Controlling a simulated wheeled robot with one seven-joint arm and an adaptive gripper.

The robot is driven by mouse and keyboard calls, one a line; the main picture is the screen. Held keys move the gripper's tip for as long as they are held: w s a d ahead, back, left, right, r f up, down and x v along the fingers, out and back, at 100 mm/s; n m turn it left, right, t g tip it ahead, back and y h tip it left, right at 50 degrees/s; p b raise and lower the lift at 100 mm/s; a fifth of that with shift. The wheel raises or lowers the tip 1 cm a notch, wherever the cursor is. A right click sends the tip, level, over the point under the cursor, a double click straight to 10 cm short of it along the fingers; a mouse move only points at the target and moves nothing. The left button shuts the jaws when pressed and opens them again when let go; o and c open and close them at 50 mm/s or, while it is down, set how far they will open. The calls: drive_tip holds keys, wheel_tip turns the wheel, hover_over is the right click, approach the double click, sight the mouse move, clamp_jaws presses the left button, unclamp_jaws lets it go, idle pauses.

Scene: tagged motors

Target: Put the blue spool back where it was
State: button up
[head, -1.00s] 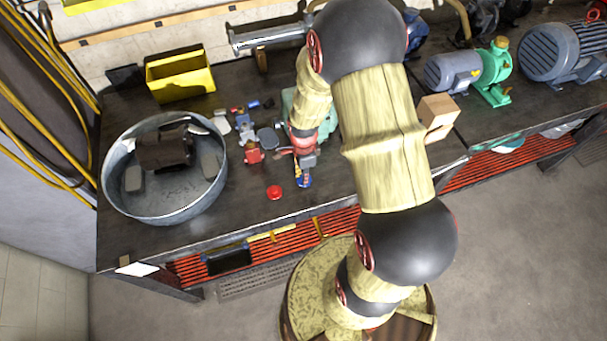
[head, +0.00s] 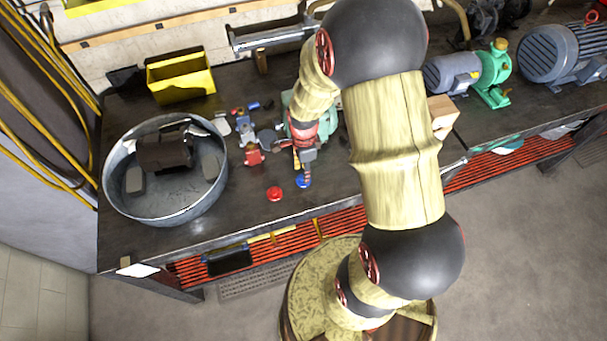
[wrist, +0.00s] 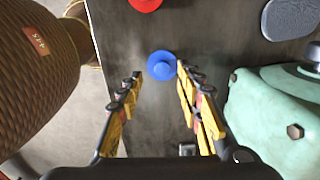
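The blue spool (head: 303,181) is on the dark workbench near its front edge, just right of a red spool (head: 274,193). In the wrist view the blue spool (wrist: 161,66) is a round blue disc with a raised centre. It lies beyond and between my gripper's yellow-padded fingertips (wrist: 160,78). The fingers are spread apart with a gap between them, and nothing is held. In the head view my gripper (head: 306,171) hangs just above the spool and covers its back edge.
A green machine (wrist: 270,110) stands close to the right of my fingers. A brown woven-textured body tagged 415 (wrist: 30,60) is at the left. A round metal tub (head: 160,212) and a yellow bin (head: 182,88) stand on the bench's left side.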

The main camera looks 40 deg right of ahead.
drive_tip(key=a+r+n+t, duration=0.1)
drive_tip(key=a+r+n, duration=0.1)
drive_tip(key=r, duration=0.6)
drive_tip(key=a+r+n, duration=0.1)
drive_tip(key=r+n, duration=0.2)
drive_tip(key=r, duration=0.6)
drive_tip(key=s+a+r+n+t, duration=0.2)
drive_tip(key=s+a+r+n, duration=0.2)
drive_tip(key=s+r+n, duration=0.2)
drive_tip(key=s+a+r+n+t, duration=0.2)
drive_tip(key=s+a+r+n, duration=0.3)
drive_tip(key=r+n, duration=0.5)
drive_tip(key=shift+s+r+t, duration=0.3)
drive_tip(key=shift+s+r, duration=0.25)
drive_tip(key=shift+s, duration=0.1)
wheel_tip(320, 180, down, 11)
drive_tip(key=b, duration=1.1)
drive_tip(key=shift+f, duration=0.2)
